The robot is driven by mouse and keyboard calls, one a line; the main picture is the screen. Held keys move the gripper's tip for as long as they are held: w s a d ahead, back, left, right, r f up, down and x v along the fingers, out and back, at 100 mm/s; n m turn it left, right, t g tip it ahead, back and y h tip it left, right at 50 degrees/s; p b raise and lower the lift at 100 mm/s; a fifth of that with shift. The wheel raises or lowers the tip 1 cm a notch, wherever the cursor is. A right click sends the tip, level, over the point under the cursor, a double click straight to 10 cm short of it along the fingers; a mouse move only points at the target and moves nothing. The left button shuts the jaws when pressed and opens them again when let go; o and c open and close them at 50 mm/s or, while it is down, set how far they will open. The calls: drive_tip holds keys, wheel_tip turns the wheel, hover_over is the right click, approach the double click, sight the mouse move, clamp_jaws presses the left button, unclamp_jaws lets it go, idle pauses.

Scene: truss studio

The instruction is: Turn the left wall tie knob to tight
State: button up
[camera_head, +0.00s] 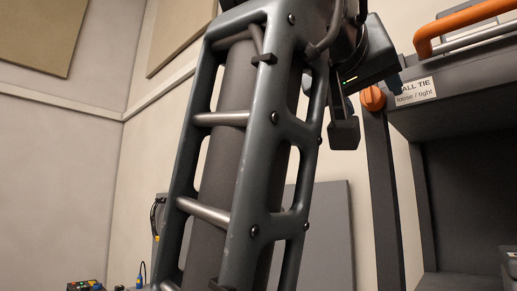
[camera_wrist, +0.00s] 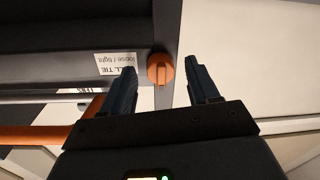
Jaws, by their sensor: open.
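The orange wall tie knob (camera_head: 373,98) is on a dark upright post at the left of the shelf unit, beside a white label (camera_head: 415,92) reading "WALL TIE loose / tight". In the wrist view the knob (camera_wrist: 160,69) lies ahead of the fingertips, between them in the picture, with its raised grip ridge showing. My gripper (camera_wrist: 160,80) is open, one finger on each side of the knob, and I see no contact. In the head view my gripper (camera_head: 345,130) is just left of the knob, partly hidden by my arm. The label (camera_wrist: 115,62) appears upside down in the wrist view.
A dark shelf unit (camera_head: 462,120) stands at the right, with an orange handle (camera_head: 440,30) on top. The handle also shows at the left of the wrist view (camera_wrist: 45,134). A grey panel (camera_head: 335,225) stands against the pale wall. Small coloured items (camera_head: 85,285) sit low at the left.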

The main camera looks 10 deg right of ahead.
drive_tip(key=shift+w+d, duration=0.15)
drive_tip(key=c, duration=1)
